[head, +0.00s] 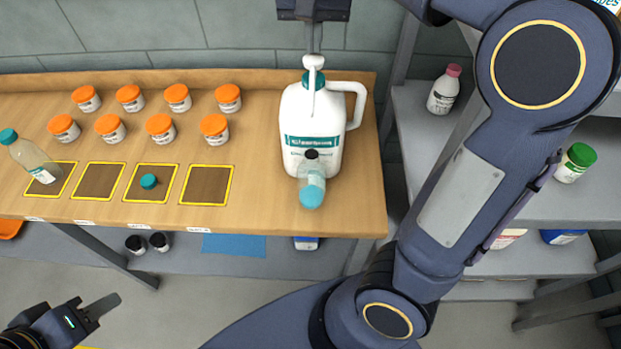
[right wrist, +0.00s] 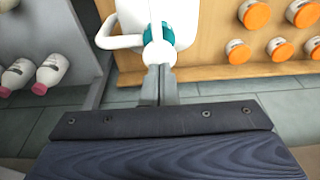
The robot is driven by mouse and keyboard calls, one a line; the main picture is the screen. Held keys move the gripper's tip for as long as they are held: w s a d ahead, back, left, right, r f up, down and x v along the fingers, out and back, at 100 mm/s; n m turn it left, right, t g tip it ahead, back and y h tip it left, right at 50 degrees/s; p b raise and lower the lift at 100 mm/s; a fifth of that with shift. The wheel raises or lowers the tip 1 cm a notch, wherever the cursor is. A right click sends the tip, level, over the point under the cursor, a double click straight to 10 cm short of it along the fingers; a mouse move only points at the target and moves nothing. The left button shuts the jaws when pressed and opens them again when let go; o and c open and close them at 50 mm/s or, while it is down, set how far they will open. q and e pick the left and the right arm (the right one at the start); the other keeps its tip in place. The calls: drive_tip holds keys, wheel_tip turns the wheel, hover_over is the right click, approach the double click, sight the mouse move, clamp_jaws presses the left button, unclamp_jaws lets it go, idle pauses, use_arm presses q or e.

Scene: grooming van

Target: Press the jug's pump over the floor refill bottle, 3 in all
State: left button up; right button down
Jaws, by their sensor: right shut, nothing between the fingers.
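The white jug (head: 300,118) stands upright at the bench's right end, its white pump head (head: 313,62) on a teal collar. A clear bottle (head: 312,172) with a dark top and teal liquid low inside stands in front of the jug, below the pump; I cannot tell if its mouth is exactly under the spout. My right gripper (head: 313,46) is shut and empty, fingertips down at the pump head. The right wrist view shows the fingertips (right wrist: 159,70) against or just above the pump head (right wrist: 158,53); contact is unclear. My left gripper (head: 100,306) is low at left, away from the bench.
Several orange-lidded jars (head: 160,124) stand at the back of the bench (head: 255,215). A teal-capped bottle (head: 35,160) stands at left on a yellow-framed square. A loose teal cap (head: 149,181) lies on another square. Shelves (head: 520,190) with bottles are at right, behind my right arm.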

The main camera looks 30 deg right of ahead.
drive_tip(key=shift+f+b, duration=0.95)
drive_tip(key=shift+f, duration=0.5)
drive_tip(key=shift+r, duration=0.2)
drive_tip(key=shift+r+p, duration=1.5)
drive_tip(key=shift+p, duration=0.3)
drive_tip(key=shift+f, duration=0.15)
